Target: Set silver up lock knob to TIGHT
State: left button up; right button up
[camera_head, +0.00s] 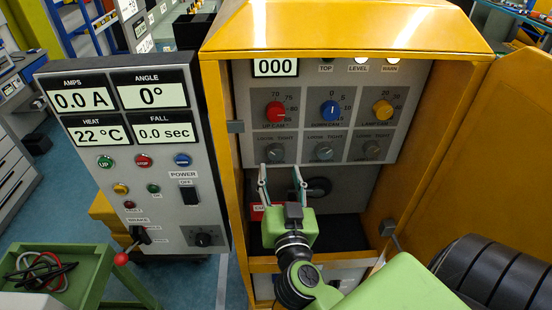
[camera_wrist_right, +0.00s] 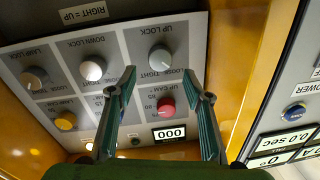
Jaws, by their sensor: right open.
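The silver up lock knob (camera_head: 275,152) is the leftmost of three grey lock knobs on the cabinet's grey panel (camera_head: 349,90), below the red knob, with a LOOSE TIGHT label above it. In the right wrist view, which is turned over, the up lock knob (camera_wrist_right: 160,58) shows beyond and between the fingertips. Its pointer is too small to read surely. My right gripper (camera_head: 281,178) is open and empty, just below the knob in the head view. Its two fingers also show spread in the right wrist view (camera_wrist_right: 160,82). My left gripper is not seen.
Red (camera_head: 276,111), blue (camera_head: 330,110) and yellow (camera_head: 382,110) knobs sit above the lock knobs. The yellow cabinet frame (camera_head: 222,180) borders the panel. A grey control box (camera_head: 150,160) stands at left, and an open yellow door (camera_head: 480,170) at right.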

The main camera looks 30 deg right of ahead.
aim_at(277, 155)
jog(key=b+x, duration=0.1)
jog(key=x, duration=0.5)
jog(key=shift+w, duration=0.1)
jog(key=shift+r, duration=0.1)
jog(key=c, duration=1.1)
